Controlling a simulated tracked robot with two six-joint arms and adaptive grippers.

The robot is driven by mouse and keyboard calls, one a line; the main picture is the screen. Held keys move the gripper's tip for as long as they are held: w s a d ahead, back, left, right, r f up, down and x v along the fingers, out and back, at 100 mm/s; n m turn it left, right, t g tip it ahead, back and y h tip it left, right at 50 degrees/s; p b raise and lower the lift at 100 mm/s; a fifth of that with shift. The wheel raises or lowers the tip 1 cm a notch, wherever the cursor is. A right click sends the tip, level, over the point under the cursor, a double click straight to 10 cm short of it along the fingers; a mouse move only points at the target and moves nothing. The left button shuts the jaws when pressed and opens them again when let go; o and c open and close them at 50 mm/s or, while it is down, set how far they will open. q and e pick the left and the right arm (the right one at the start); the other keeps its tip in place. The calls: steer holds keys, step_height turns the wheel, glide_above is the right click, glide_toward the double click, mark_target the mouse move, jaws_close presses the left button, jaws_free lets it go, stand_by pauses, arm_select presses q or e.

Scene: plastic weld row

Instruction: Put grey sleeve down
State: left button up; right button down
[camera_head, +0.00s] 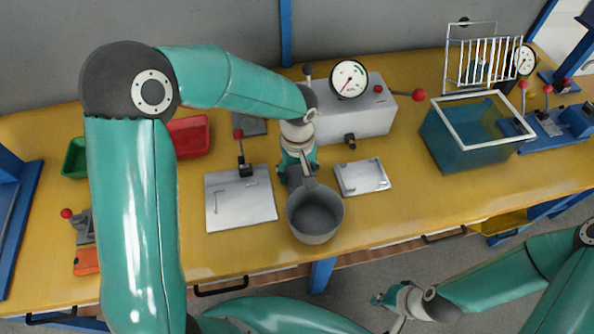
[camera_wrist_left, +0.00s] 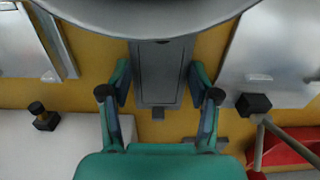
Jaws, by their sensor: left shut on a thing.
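The grey sleeve (camera_head: 315,217) is a round, open-topped cup shape with a grey block-like grip on its far side. My left gripper (camera_head: 300,176) is shut on this grip from behind. In the left wrist view the grip (camera_wrist_left: 160,70) lies between the two fingers of my left gripper (camera_wrist_left: 160,92), and the sleeve's curved wall fills the top edge. The sleeve is upright near the table's front edge; whether its base touches the table is hidden. My right gripper (camera_head: 388,302) is low in front of the table, away from the sleeve; its finger opening is unclear.
A metal plate (camera_head: 240,205) with a red-knobbed lever lies left of the sleeve, and a smaller plate (camera_head: 361,177) right. A grey machine with a gauge (camera_head: 348,78) stands behind. A blue water tank (camera_head: 470,145) is farther right. Yellow table (camera_head: 405,210) is bare between.

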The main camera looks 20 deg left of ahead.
arm_select(q)
steer(key=shift+f, duration=0.2)
steer(key=o, duration=1.2)
steer(key=shift+r, duration=0.1)
steer(key=shift+s, duration=0.1)
